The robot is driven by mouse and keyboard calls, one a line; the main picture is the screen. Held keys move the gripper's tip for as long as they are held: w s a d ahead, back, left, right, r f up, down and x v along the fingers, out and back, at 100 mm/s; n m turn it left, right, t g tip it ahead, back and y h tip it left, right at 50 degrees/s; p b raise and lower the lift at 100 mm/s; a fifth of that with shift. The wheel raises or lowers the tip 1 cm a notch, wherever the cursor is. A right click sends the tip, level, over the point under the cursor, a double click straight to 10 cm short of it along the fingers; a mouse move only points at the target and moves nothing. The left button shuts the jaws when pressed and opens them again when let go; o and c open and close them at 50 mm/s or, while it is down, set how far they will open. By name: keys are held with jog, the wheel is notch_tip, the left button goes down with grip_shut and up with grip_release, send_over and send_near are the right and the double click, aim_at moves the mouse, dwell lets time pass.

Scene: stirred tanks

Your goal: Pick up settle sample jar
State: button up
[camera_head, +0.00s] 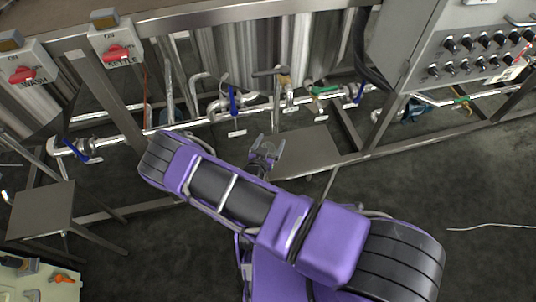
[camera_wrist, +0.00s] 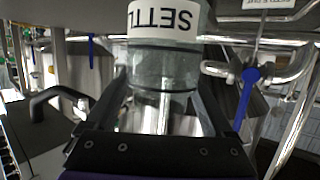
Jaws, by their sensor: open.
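The settle sample jar (camera_wrist: 165,62) is a clear, greenish glass jar with a white label that reads "SETTL", upside down in the wrist view. It fills the upper middle of that view. My gripper (camera_wrist: 158,100) is open, with one finger at each side of the jar's lower part in the picture. I cannot tell whether either finger touches the glass. In the head view my gripper (camera_head: 264,152) is at the left edge of a grey metal shelf (camera_head: 305,155), below the pipes. I cannot make out the jar there.
Steel pipes and valves with blue handles (camera_head: 233,101) run along the tank frame behind my gripper. Red-handled switch boxes marked WASH (camera_head: 25,72) and SETTLE (camera_head: 117,52) are at upper left. A second shelf (camera_head: 40,210) stands at left. The dark floor at right is mostly clear.

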grip_shut()
dwell(0.3)
